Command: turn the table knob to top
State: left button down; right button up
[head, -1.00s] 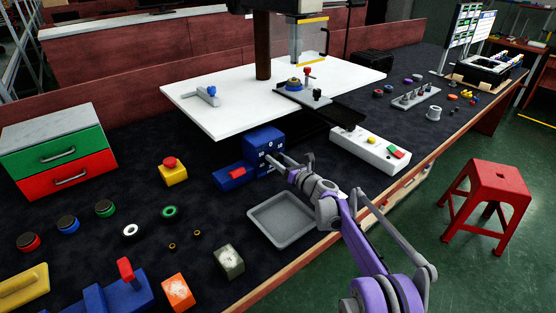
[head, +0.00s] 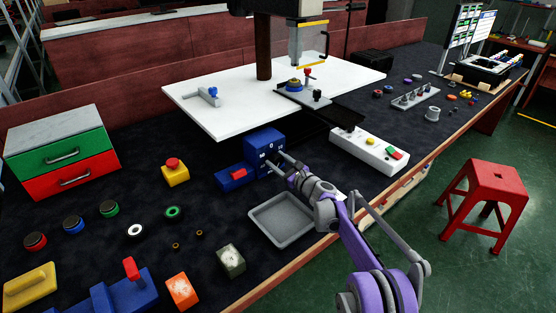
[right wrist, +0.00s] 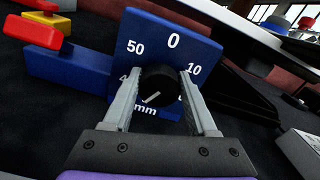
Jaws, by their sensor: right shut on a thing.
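The black table knob (right wrist: 158,84) sits on the front of a blue block marked with numbers and "mm" (right wrist: 172,55). In the right wrist view, 0 is at the top of the scale, 50 at upper left and 10 at upper right. A white mark on the knob points to the lower left, towards the block's lower edge. The blue block (head: 262,141) also shows in the head view, at the front edge of the white table plate. My right gripper (head: 274,160) is shut on the knob, one finger on each side; it also fills the lower right wrist view (right wrist: 163,100). My left gripper is out of view.
The white table plate (head: 225,118) lies behind the block. A blue piece with a red switch (head: 236,177) is left of it. A grey tray (head: 282,240) lies just below my right gripper. A white panel with buttons (head: 355,143) stands to the right.

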jog(key=shift+n, duration=0.6)
jog(key=o, duration=1.4)
jog(key=shift+c, duration=0.2)
jog(key=v, duration=1.1)
jog(key=shift+a+p, duration=0.1)
jog(key=shift+p, duration=0.3)
